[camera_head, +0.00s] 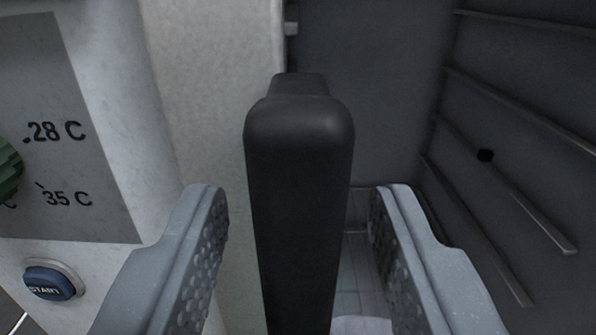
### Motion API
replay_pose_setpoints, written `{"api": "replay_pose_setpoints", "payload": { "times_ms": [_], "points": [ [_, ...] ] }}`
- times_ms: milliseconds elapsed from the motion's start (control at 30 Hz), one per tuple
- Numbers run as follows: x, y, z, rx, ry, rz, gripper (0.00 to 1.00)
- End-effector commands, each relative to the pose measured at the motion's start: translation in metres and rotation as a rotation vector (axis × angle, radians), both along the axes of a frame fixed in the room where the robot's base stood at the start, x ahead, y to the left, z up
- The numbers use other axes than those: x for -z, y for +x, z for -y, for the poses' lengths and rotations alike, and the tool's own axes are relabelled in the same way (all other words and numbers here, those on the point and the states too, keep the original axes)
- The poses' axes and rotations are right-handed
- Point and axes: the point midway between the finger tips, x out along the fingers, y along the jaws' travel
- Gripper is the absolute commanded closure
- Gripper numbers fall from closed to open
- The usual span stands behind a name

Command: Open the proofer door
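A black upright handle (300,180) with rounded edges stands in the middle of the view. My gripper (301,205) is open around it, one grey finger on each side. A gap shows between the handle and each fingertip, so neither tip touches it. The handle's lower end runs out of the picture. To the right of the handle a dark compartment (375,90) with slanted metal rails is visible. I cannot make out the door panel itself or tell for certain how far it stands open.
A pale control panel (105,100) is on the left, with 28 C and 35 C marks, a green knob (8,168) at the edge and a blue START button (48,282) below. Several rails (500,180) line the right wall. A pale tiled surface (350,275) shows low behind the handle.

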Motion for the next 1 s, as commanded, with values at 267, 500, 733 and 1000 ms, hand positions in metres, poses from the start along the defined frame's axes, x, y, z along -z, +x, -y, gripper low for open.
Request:
{"api": "replay_pose_setpoints", "payload": {
  "times_ms": [267,500,733,1000],
  "points": [
    [-0.0011,0.0073,0.0004,0.001,0.0,0.003,0.6],
    [-0.0006,0.0071,0.0003,0.001,0.0,0.001,0.79],
    [-0.0003,0.0069,-0.0028,-0.001,-0.001,0.001,1.0],
    [0.0011,-0.0016,0.0022,0.002,0.0,-0.001,1.0]
  ]
}}
